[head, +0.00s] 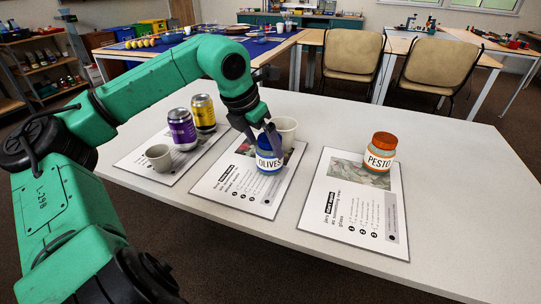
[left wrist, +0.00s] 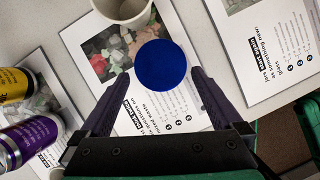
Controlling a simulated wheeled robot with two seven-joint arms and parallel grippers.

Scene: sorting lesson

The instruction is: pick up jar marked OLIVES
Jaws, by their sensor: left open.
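The jar marked OLIVES (head: 269,160) is blue-lidded with a white label and stands upright on the middle printed sheet (head: 235,190). In the left wrist view its round blue lid (left wrist: 161,65) shows from above, between and just beyond the fingertips. My left gripper (head: 262,134) is open above and around the back of the jar in the head view. In the left wrist view its two dark fingers (left wrist: 158,72) are spread on either side of the lid. Whether they touch the jar cannot be told. My right gripper does not show.
A jar marked PESTO (head: 380,152) with an orange lid stands on the right sheet (head: 340,215). A white cup (head: 287,128) stands close behind the OLIVES jar. A purple can (head: 182,130), a yellow can (head: 204,112) and a small cup (head: 159,157) stand on the left sheet. The table's right side is clear.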

